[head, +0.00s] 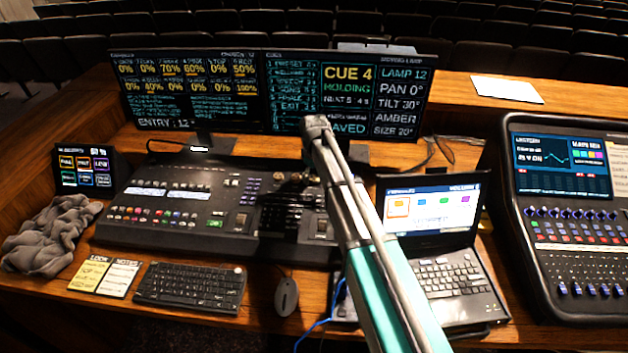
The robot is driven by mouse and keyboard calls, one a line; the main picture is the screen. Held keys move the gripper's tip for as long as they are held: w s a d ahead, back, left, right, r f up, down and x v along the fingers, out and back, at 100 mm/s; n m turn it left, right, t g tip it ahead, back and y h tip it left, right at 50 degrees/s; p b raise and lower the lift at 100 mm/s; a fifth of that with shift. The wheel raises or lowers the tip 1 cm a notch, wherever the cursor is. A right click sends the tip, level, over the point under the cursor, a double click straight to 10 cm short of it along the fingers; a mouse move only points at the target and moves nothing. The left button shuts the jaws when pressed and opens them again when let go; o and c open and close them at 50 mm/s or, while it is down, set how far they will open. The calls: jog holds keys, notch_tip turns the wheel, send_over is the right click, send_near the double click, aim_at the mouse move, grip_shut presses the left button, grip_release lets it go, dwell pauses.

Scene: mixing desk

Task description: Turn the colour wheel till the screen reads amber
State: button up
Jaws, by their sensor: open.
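The mixing desk (170,213) stands in the middle of the counter. Several small dark and brassy round controls (281,179) sit on its right part, and I cannot tell which of them is the colour wheel. My arm crosses in front of this area and hides part of it. The right-hand screen (402,62) reads LAMP 12, PAN 0°, TILT 30°, AMBER, SIZE 20°. My gripper cannot be made out; the far end of my arm shows a grey joint in front of the screens, with no fingers visible.
A laptop (450,275) stands right of my arm, with another console (570,225) at the far right. A keyboard (190,287), mouse (286,296), note cards (105,276) and grey cloth (52,235) lie in front. A small key panel (84,166) stands left.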

jog(key=shift+f, duration=0.15)
jog(key=c, duration=1.1)
jog(key=shift+m, duration=0.9)
jog(key=shift+c, duration=0.2)
jog(key=o, duration=1.1)
jog(key=shift+o, duration=0.2)
jog(key=shift+n, duration=0.4)
